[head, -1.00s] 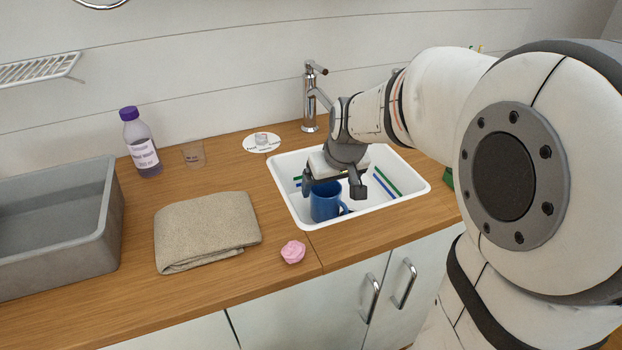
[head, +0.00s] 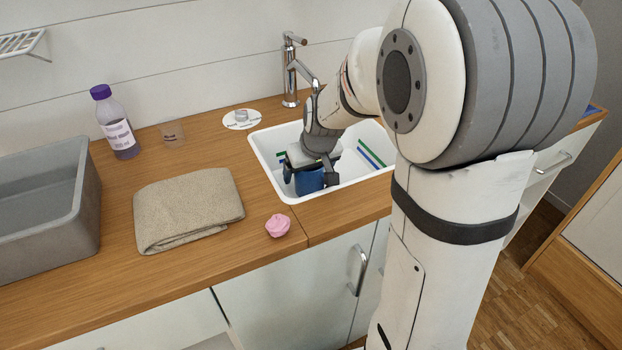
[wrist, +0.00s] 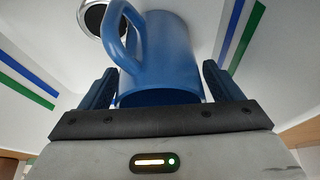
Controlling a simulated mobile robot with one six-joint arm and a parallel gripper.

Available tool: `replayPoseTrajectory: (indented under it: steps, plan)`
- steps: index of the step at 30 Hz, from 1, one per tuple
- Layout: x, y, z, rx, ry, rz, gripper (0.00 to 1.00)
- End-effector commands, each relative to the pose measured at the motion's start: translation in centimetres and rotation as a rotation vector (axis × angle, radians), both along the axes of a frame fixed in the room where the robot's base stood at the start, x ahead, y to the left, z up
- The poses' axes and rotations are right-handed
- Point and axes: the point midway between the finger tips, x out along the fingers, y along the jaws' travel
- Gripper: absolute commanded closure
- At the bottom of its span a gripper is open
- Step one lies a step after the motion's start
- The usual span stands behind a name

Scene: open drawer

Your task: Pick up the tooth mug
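The tooth mug (head: 309,180) is blue and stands in the white sink, partly hidden under my gripper in the head view. My gripper (head: 308,184) is lowered over it, pointing down into the sink. In the wrist view the mug (wrist: 165,55) lies between the two open fingers of my gripper (wrist: 160,88), with its rim close to the palm. Its handle (wrist: 118,35) points to the upper left. A gap shows between each finger and the mug's wall, wider on the right.
The white sink (head: 266,160) has blue and green stripes, and its rim surrounds my gripper. The tap (head: 290,75) stands behind. A folded towel (head: 188,208), pink item (head: 278,226), purple-capped bottle (head: 117,125), clear cup (head: 173,133) and grey bin (head: 85,215) are to the left.

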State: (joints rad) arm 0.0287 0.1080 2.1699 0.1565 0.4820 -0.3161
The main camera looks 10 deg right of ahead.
Motion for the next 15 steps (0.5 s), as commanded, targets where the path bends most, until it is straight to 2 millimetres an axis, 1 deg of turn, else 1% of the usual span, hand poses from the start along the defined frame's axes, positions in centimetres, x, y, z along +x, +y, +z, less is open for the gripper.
replayPoseTrajectory:
  steps: [1, 2, 15]
  plan:
    - [-0.01, -0.01, 0.01, 0.0, 0.0, 0.0, 0.19]
    - [-0.01, -0.02, 0.01, 0.0, 0.0, 0.0, 0.21]
    - [-0.02, -0.07, 0.01, 0.001, 0.0, -0.002, 0.57]
